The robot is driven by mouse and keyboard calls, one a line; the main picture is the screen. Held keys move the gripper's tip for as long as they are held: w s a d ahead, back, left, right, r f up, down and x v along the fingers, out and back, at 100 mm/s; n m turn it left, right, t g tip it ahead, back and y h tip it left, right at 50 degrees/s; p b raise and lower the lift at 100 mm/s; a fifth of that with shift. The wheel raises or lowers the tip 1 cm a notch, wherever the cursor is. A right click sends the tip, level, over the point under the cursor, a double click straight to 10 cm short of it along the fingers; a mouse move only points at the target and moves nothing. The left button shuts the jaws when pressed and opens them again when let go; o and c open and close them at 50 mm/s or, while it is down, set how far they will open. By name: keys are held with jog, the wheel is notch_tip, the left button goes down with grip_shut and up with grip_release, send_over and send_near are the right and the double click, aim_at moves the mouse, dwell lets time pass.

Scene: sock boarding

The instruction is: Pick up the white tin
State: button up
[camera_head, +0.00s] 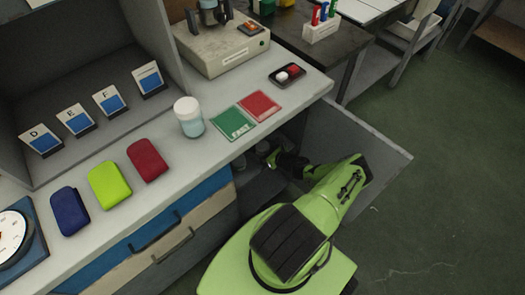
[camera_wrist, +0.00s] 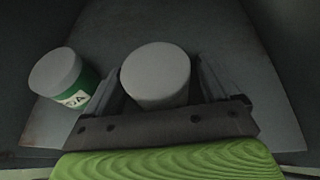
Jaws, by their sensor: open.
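In the wrist view a plain pale tin (camera_wrist: 155,78) with a round whitish-grey top stands between the fingers of my gripper (camera_wrist: 160,88). The fingers are open, one on each side of it; I cannot tell whether they touch it. In the head view my gripper (camera_head: 274,158) reaches into the open cabinet below the counter, where the tins are mostly hidden.
The open cabinet door (camera_head: 352,148) stands to the right of my arm. Above, the counter (camera_head: 150,215) carries a white-lidded jar (camera_head: 188,118), green and red cards (camera_head: 233,123), and red, lime and blue cases (camera_head: 108,184). Dark cabinet walls (camera_wrist: 285,50) close in around the gripper.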

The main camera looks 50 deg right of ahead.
jog(key=shift+r, duration=0.15)
jog(key=c, duration=1.1)
